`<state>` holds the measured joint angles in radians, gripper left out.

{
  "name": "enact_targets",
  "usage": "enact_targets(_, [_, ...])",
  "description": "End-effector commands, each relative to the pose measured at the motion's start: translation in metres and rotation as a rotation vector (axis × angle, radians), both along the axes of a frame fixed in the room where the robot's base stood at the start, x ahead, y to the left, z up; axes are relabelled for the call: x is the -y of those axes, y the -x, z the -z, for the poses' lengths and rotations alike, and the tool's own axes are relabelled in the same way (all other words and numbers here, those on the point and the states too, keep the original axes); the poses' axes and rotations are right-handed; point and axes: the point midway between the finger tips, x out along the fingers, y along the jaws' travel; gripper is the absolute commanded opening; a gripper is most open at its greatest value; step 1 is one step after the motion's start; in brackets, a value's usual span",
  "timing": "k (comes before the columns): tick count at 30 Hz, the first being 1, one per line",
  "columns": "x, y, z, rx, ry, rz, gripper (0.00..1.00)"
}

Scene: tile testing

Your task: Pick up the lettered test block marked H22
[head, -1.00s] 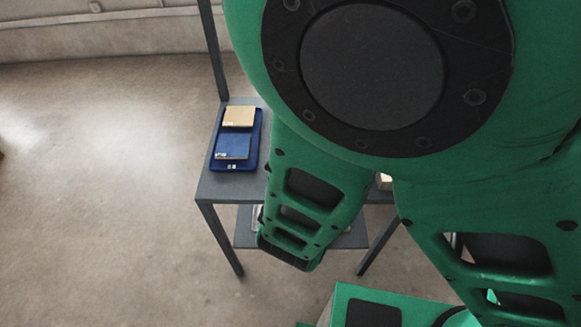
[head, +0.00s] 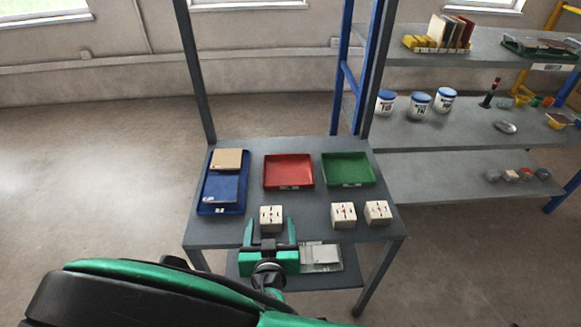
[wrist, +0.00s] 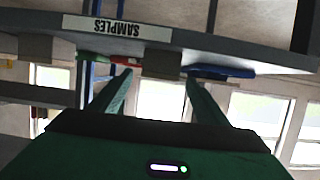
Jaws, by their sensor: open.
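Three pale lettered blocks stand near the front of the grey table: a left one (head: 271,217), a middle one (head: 343,214) and a right one (head: 377,211). Their markings are too small to read, so I cannot tell which is H22. My gripper (head: 269,231) is open and empty at the table's front edge, with its fingers pointing toward the left block. In the upside-down wrist view, this block (wrist: 162,65) appears between and beyond my fingertips (wrist: 157,80). I cannot tell whether the fingers flank it. Another block (wrist: 35,47) shows farther left there.
Behind the blocks are a red tray (head: 289,185), a green tray (head: 348,183) and, left, a blue tray (head: 208,207) holding tiles. The table edge bears a SAMPLES label (wrist: 117,27). Table posts rise behind; shelves with jars (head: 419,103) stand right.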

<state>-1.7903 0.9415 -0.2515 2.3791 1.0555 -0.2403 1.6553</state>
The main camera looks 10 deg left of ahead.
Motion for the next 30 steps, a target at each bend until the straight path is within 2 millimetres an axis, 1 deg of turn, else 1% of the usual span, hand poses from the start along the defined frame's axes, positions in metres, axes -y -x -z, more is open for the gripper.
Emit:
enact_targets(5, [-0.002, -0.007, 0.003, 0.0, -0.001, 0.0, 0.69])
enact_targets(7, [-0.003, -0.013, 0.006, 0.0, -0.001, 0.002, 0.69])
enact_targets(15, [-0.01, -0.045, 0.021, 0.0, -0.001, 0.002, 0.69])
enact_targets(18, [-0.011, -0.05, 0.022, 0.0, -0.001, 0.002, 0.69])
enact_targets(23, [-0.011, -0.049, 0.022, -0.001, -0.002, 0.001, 0.69])
enact_targets(26, [-0.011, -0.049, 0.022, -0.001, -0.001, 0.002, 0.47])
enact_targets(27, [-0.011, -0.049, 0.022, -0.001, -0.001, 0.002, 0.38])
enact_targets(29, [-0.011, -0.049, 0.022, -0.001, 0.0, 0.001, 0.23])
enact_targets(30, [-0.011, -0.049, 0.022, -0.001, 0.0, 0.001, 0.14])
